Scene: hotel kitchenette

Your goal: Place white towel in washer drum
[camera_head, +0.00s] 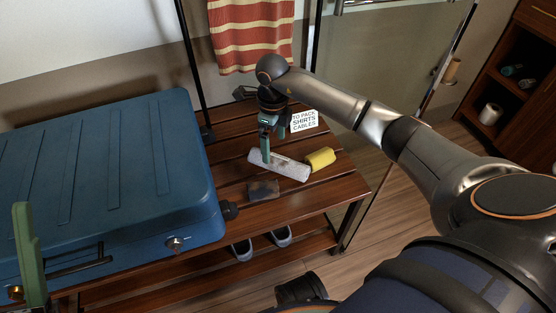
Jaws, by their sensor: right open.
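A rolled white cloth (290,169), which looks like the white towel, lies on the slatted wooden bench in the head view. My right gripper (272,153) points down over the left part of this roll, with its green fingers open. One finger overlaps the roll in the picture; I cannot tell whether it touches. A single green finger, apparently of my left gripper (30,255), shows at the lower left edge, in front of the blue suitcase; its other finger is hidden. The washer drum is not in view.
A yellow roll (320,158) lies close right of the white one. A dark brown flat item (263,191) lies in front. A sign card (304,121) stands behind. The blue suitcase (110,170) fills the bench's left. Shoes (242,250) sit on the lower shelf.

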